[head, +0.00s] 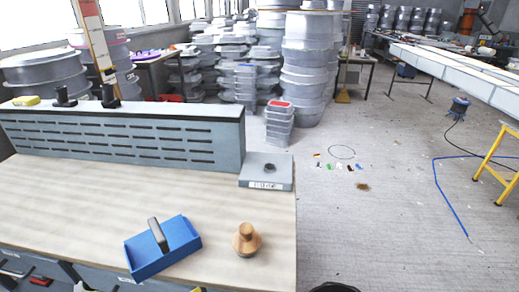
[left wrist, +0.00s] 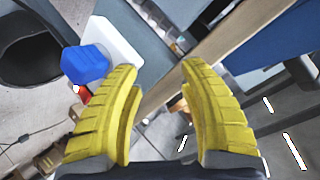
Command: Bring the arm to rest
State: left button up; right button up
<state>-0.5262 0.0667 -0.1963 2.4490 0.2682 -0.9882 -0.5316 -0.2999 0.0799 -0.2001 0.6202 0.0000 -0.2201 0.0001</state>
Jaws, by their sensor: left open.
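My left gripper (left wrist: 157,72) shows in the left wrist view with its two yellow ribbed fingers apart. Nothing is between them. Beyond the fingers are a wooden edge (left wrist: 235,38) and the floor. Neither gripper shows in the head view, and my right gripper is in no frame. On the workbench (head: 60,205) in the head view are a blue open box (head: 165,258) with a dark-handled thing in it, and a turned wooden piece (head: 246,240) standing upright to its right.
A grey scale-like block (head: 266,180) sits at the bench's back right corner, beside a slotted grey panel (head: 130,140). The left wrist view shows a blue object (left wrist: 84,64) against a white one. Open floor (head: 390,225) lies right of the bench.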

pick_arm(q)
jog(key=s+a+f+n+g+y, duration=0.2)
jog(key=s+a+f+y, duration=0.15)
jog(key=a, duration=0.45)
jog(key=s+a+f+n+g+y, duration=0.25)
jog(key=s+a+y, duration=0.2)
jog(key=a, duration=0.35)
jog(key=s+d+f+g+h, duration=0.2)
jog(key=d+f, duration=0.1)
jog(key=f, duration=1.3)
jog(key=s+d+f+g+h, duration=0.1)
jog(key=s+d+f+h, duration=0.15)
jog(key=f, duration=1.45)
jog(key=s+f+n+g, duration=0.3)
jog(key=s+f, duration=1.5)
jog(key=s, duration=0.1)
jog(key=shift+s+h, duration=0.15)
jog(key=shift+h, duration=0.2)
jog(key=shift+d+f, duration=0.1)
